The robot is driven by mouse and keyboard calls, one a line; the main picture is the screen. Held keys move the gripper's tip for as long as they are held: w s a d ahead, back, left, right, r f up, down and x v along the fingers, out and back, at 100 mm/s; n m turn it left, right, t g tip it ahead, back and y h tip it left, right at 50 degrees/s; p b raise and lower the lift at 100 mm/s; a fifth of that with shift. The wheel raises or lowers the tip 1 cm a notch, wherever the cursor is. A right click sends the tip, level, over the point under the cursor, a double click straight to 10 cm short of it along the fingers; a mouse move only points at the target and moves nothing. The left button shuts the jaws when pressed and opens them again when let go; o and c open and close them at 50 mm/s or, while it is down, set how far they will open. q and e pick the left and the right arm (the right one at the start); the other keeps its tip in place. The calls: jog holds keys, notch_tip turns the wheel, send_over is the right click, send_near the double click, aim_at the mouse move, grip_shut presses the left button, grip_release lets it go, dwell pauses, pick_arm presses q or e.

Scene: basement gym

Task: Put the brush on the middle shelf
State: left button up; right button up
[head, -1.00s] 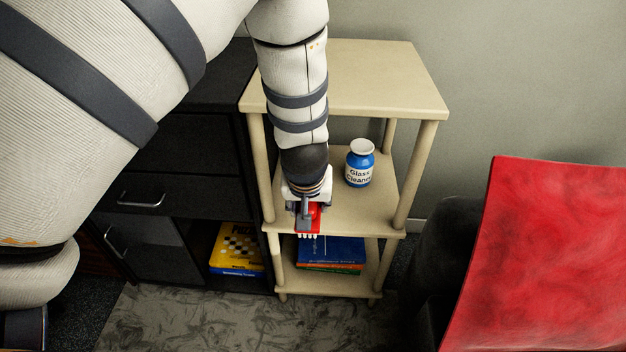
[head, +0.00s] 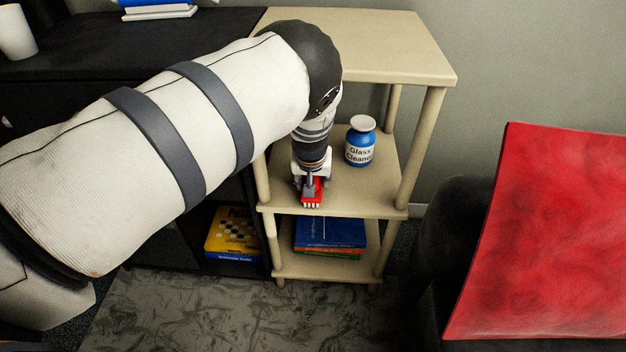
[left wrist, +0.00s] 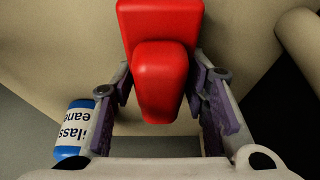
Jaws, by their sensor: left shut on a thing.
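The red brush (head: 313,191) with white bristles is in my left gripper (head: 311,180), over the front left part of the middle shelf (head: 378,198) of a cream shelf unit. Its bristle end points toward the shelf's front edge. I cannot tell whether the brush touches the board. In the left wrist view the brush (left wrist: 160,75) sits between the purple-padded fingers of the left gripper (left wrist: 163,95), and its bristles are hidden. My right gripper is in no view.
A blue glass cleaner bottle (head: 360,144) stands on the middle shelf, right of the gripper. Books (head: 330,233) lie on the bottom shelf. A black cabinet (head: 140,46) adjoins on the left. A red-covered seat (head: 540,230) is at right. The shelf's right front is clear.

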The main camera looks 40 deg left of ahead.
pick_arm(q)
jog(key=shift+f, duration=0.2)
jog(key=o, duration=1.1)
jog(key=shift+r, duration=0.1)
